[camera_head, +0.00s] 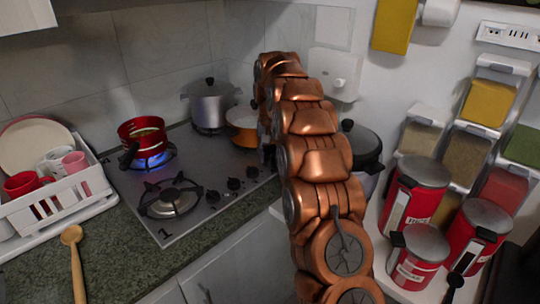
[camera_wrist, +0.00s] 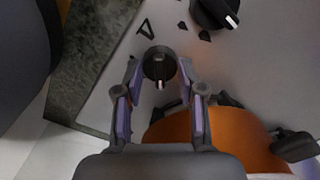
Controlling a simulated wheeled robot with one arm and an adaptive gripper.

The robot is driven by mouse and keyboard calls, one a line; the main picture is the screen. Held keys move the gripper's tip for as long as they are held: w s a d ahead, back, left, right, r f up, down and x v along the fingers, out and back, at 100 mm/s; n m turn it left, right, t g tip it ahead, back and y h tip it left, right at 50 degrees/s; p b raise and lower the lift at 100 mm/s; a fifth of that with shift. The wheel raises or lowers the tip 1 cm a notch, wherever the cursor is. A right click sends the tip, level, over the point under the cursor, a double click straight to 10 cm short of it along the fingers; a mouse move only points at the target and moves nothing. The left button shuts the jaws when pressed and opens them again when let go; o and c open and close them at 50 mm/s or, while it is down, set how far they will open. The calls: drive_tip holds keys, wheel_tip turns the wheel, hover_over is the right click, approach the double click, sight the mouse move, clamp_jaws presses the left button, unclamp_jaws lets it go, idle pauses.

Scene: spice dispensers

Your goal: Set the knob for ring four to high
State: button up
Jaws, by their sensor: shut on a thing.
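The steel hob (camera_head: 205,165) has a row of black knobs (camera_head: 233,183) along its front edge. The knob at the far end is hidden behind my arm in the head view. In the wrist view a round black knob (camera_wrist: 159,64) sits between the fingertips of my gripper (camera_wrist: 160,74), which is shut on it. Its pointer has a light mark and points toward the bottom of the picture. A black mark like a 4 (camera_wrist: 146,28) is printed beside it. Another black knob (camera_wrist: 215,10) is at the top right.
An orange pan (camera_head: 243,120) stands close to my gripper. A red pot (camera_head: 143,135) sits over a blue flame, and a steel pot (camera_head: 210,104) stands at the back. Red canisters (camera_head: 411,195) crowd the right counter. The front left ring (camera_head: 170,200) is bare.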

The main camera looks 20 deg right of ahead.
sight(269, 157)
drive_tip(key=o, duration=1.2)
drive_tip(key=shift+c, duration=0.2)
drive_tip(key=shift+r, duration=3.7)
